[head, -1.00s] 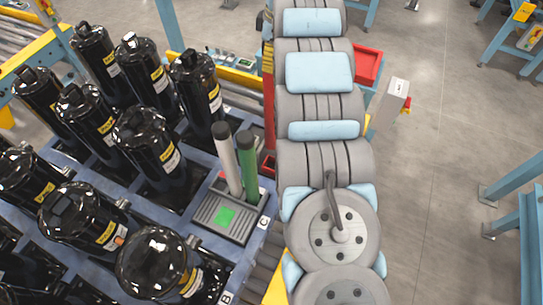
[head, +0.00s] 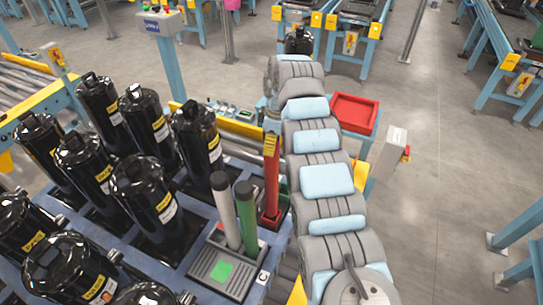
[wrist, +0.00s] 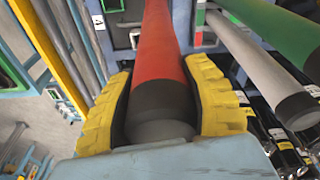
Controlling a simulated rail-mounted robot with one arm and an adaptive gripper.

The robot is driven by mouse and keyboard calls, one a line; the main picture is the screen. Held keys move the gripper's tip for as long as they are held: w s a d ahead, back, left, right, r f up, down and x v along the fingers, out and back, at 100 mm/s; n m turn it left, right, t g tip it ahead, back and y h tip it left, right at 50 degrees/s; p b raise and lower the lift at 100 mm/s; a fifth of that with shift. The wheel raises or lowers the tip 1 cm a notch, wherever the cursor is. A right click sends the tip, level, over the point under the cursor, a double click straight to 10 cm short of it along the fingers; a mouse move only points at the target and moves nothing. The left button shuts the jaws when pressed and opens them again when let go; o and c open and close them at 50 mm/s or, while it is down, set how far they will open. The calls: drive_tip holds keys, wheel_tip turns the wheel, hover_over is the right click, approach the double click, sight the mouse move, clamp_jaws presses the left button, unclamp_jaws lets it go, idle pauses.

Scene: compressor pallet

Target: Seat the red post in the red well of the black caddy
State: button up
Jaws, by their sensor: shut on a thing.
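The red post (head: 271,180) is upright in the head view, right of the green post. My gripper (head: 271,143) is at its upper end, mostly beside my arm. In the wrist view my yellow-padded gripper (wrist: 162,100) is shut on the black-capped end of the red post (wrist: 168,40). The wrist view cuts off that end.
A white post (head: 224,210) and a green post (head: 246,220) stand close to the left. A ribbed grey tray with a green patch (head: 221,271) lies in front. Several black compressors (head: 145,200) crowd the pallet's left. A red bin (head: 354,112) is behind my arm.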

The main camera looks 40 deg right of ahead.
drive_tip(key=shift+f, duration=2.95)
drive_tip(key=o, duration=1.2)
drive_tip(key=r, duration=0.8)
drive_tip(key=s+r, duration=0.1)
drive_tip(key=r, duration=0.3)
drive_tip(key=shift+d+r+b, duration=0.15)
drive_tip(key=shift+d+b, duration=0.2)
drive_tip(key=shift+d, duration=0.05)
